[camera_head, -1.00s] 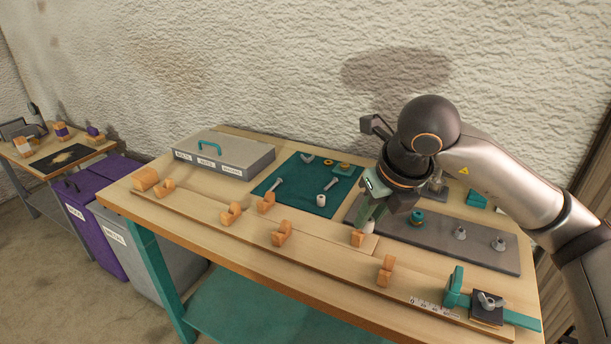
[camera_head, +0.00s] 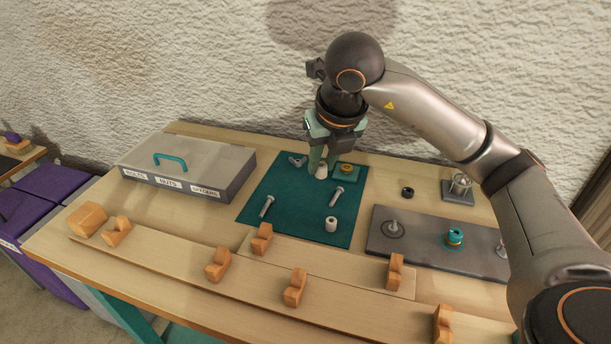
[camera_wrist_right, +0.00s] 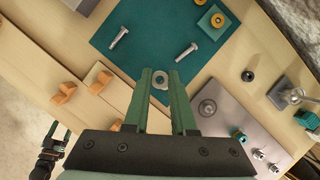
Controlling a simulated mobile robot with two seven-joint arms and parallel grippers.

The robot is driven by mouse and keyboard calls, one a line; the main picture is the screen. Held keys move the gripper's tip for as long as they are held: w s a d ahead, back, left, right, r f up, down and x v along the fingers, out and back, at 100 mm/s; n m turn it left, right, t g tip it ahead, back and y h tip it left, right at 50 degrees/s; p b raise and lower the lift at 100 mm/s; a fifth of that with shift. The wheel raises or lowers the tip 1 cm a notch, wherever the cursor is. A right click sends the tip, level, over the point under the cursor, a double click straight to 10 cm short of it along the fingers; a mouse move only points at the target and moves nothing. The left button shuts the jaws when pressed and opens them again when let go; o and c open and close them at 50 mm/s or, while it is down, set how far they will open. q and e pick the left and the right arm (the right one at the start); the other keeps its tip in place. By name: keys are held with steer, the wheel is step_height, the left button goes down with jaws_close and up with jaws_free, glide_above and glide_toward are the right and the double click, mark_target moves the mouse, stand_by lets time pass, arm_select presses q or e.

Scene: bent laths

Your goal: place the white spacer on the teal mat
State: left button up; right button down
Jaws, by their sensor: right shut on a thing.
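My right gripper (camera_head: 318,160) is over the far part of the teal mat (camera_head: 285,222), fingers pointing down. It is shut on a white spacer (camera_head: 321,172), which shows just below the fingertips. The held spacer also shows between the fingers in the right wrist view (camera_wrist_right: 160,87). I cannot tell its exact height above the mat. A second white spacer (camera_head: 331,224) stands upright on the mat nearer the front. My left gripper is outside the head view; a dark jointed part at the lower left of the right wrist view may be it, too small to read.
On the mat lie two bolts (camera_head: 266,206) (camera_head: 338,195), a wing nut (camera_head: 297,161) and a teal block with a yellow ring (camera_head: 346,170). A grey lidded box (camera_head: 190,165) stands left. A grey plate with posts (camera_head: 420,243) lies right. Laths with wooden blocks (camera_head: 217,265) fill the front.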

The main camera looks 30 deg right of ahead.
steer(key=w+d+f, duration=0.3)
steer(key=w, duration=0.3)
glide_toward(311, 182)
steer(key=shift+w+d+f, duration=0.2)
steer(key=shift+w+f, duration=0.65)
steer(key=shift+w, duration=0.1)
steer(key=shift+w+f, duration=0.15)
steer(key=shift+f, duration=0.05)
steer(key=shift+w+d+f, duration=0.15)
steer(key=shift+f, duration=1.55)
steer(key=shift+f, duration=0.1)
steer(key=c, duration=0.7)
jaws_free()
steer(key=shift+c, duration=0.2)
steer(key=p+v, duration=0.1)
steer(key=v, duration=1.1)
